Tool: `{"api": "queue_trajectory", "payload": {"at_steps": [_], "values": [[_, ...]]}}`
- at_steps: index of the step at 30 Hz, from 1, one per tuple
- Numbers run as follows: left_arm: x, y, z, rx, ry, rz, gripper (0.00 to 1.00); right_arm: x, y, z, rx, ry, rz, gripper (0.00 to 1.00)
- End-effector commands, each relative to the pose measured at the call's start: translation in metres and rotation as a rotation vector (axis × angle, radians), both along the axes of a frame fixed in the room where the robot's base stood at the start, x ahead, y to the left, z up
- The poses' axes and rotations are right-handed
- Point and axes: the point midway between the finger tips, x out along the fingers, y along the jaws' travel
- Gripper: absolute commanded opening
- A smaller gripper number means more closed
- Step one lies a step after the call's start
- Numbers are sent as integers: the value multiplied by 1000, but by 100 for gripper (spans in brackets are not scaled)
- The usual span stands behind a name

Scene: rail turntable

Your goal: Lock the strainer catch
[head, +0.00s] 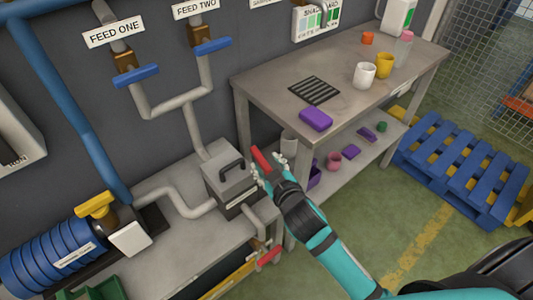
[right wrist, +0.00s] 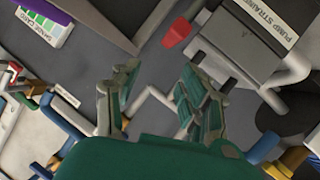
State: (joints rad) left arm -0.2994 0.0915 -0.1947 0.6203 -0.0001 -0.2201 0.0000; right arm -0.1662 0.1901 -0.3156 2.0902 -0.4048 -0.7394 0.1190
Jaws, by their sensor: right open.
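The pump strainer (head: 229,184) is a grey box with a black handle on its lid, standing on the low bench. The lid looks down on the box. Its red catch (head: 261,159) sticks up at the box's right side. In the right wrist view the red catch (right wrist: 177,33) shows beyond the fingertips, beside the labelled strainer (right wrist: 245,45). My right gripper (head: 270,168) is open and empty. Its fingers (right wrist: 158,85) are apart, just short of the catch in the wrist view. Whether a finger touches the catch cannot be told. My left gripper is not in view.
A steel table (head: 340,75) with cups and a purple block (head: 316,120) stands right of the strainer. Grey pipes (head: 190,207) join the strainer. A red-handled valve (head: 270,256) sits below it. A blue pallet (head: 465,170) lies on the floor at right.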

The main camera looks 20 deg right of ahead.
Motion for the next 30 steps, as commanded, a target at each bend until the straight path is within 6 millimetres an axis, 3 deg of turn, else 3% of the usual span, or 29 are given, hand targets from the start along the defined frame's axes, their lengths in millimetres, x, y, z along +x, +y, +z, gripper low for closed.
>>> {"api": "queue_trajectory", "payload": {"at_steps": [1,6,11,13,16,18,20,23,25,27,30], "values": [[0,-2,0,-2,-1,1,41,14,8,24,-19,-85,29,44],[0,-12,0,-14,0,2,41,49,48,99,-109,-392,178,44],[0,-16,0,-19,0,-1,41,61,109,173,-244,-719,410,44],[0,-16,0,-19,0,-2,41,56,146,202,-335,-881,566,44],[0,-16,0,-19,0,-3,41,37,201,222,-506,-1085,855,44],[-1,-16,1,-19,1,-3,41,22,230,216,-648,-1176,1081,44],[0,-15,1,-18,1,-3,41,12,245,200,-782,-1212,1286,44],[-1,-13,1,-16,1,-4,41,10,243,161,-1027,-1164,1630,44],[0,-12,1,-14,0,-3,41,18,219,132,-1204,-1037,1861,44],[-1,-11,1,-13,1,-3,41,33,181,112,-1369,-838,2058,44],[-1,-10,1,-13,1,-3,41,55,114,104,-1547,-484,2252,44]]}}
